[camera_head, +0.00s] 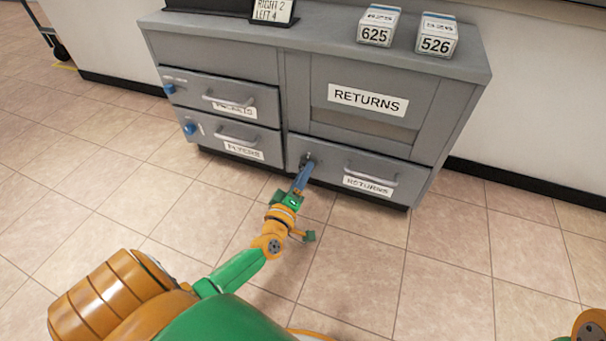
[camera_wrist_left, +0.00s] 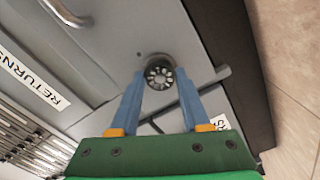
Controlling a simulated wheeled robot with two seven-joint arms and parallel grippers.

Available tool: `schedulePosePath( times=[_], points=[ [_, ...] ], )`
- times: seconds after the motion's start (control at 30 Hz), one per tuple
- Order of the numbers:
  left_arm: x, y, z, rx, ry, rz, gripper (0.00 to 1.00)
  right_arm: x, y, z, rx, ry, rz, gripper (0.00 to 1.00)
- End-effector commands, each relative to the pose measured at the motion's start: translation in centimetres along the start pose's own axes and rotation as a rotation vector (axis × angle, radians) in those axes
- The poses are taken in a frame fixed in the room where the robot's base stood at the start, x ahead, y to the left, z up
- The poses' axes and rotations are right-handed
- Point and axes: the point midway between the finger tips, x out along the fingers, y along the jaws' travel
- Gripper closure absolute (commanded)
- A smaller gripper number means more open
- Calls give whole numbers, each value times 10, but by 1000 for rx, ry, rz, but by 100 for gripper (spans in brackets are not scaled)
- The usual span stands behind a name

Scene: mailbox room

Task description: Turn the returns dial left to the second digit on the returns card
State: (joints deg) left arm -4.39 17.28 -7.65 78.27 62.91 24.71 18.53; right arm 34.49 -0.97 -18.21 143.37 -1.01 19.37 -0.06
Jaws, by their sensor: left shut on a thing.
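The returns dial (camera_wrist_left: 159,74) is a dark round knob with a ribbed, pale-marked face. In the head view, it sits at the left of the lower drawer labelled RETURNS (camera_head: 335,180), mostly hidden by the fingers. My left gripper (camera_head: 305,170) has its two blue fingers on either side of the dial and is shut on it. In the left wrist view, the left gripper (camera_wrist_left: 159,84) has a fingertip at each side of the dial. A white card (camera_head: 273,11) on the cabinet top reads RIGHT 2, LEFT 4; its upper part is cut off. My right gripper is out of view.
The grey cabinet (camera_head: 385,55) has a bar handle (camera_head: 370,174) right of the dial. Two left drawers have blue knobs (camera_head: 170,89) and handles. Boxes marked 625 (camera_head: 376,35) and 526 (camera_head: 435,45) stand on top. The tiled floor in front is clear.

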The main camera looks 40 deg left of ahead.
Motion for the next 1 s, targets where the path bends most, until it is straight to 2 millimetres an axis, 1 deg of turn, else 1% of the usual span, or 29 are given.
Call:
schedulePosePath(
  times=[0.27, 0.3, 0.37, 0.4, 0.83, 0.93, 1.0],
  points=[
    [0, 0, 1, 1, -2, -1, 100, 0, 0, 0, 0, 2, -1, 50],
    [0, 0, 1, 1, -2, -1, 45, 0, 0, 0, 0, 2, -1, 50],
    [0, 0, 0, 1, -1, -1, 29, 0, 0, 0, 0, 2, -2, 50],
    [0, 0, 0, 1, -1, -1, 24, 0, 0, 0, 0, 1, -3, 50],
    [0, 0, 0, 9, 0, 0, 24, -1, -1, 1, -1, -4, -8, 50],
    [0, 0, 0, 92, -1, 0, 24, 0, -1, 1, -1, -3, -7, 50],
    [0, 0, -1, 217, 0, 0, 24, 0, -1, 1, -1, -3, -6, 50]
  ],
)
